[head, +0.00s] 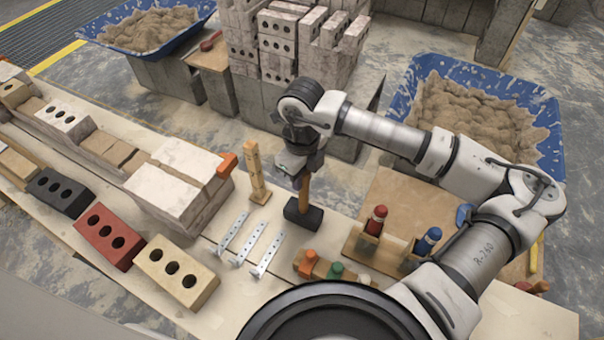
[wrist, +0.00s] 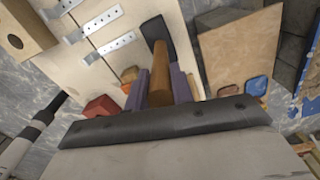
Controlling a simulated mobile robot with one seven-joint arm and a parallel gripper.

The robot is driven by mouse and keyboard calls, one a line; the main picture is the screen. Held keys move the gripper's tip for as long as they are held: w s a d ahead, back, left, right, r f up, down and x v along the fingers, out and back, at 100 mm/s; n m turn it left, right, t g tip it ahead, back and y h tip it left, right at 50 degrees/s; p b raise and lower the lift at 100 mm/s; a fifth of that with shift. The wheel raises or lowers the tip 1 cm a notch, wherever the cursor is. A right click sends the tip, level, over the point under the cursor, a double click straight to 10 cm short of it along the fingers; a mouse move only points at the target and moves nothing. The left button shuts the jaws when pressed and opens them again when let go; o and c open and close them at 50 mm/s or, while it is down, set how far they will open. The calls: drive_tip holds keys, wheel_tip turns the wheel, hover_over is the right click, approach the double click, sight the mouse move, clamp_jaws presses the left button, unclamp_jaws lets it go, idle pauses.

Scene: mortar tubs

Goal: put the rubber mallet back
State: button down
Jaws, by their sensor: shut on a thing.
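The rubber mallet has a black head (head: 303,215) and a wooden handle (head: 304,188). It is upright, head down, over the bench between the metal ties and the bottle rack. I cannot tell whether the head touches the bench. My gripper (head: 303,172) is above it, shut on the upper handle. In the wrist view the purple fingers of my gripper (wrist: 160,90) are on both sides of the handle (wrist: 160,65), with the black head (wrist: 156,36) beyond. The handle's top end is hidden by my gripper.
Metal ties (head: 251,240) lie left of the mallet, beside a wooden post (head: 257,172). A wooden rack with a red bottle (head: 376,221) and a blue bottle (head: 427,241) stands right. Bricks (head: 178,274) line the left bench. Blue mortar tubs (head: 548,112) stand behind.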

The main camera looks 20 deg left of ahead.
drive_tip(key=shift+f+b, duration=0.3)
drive_tip(key=shift+b, duration=0.2)
idle(0.3)
drive_tip(key=c, duration=1.1)
unclamp_jaws()
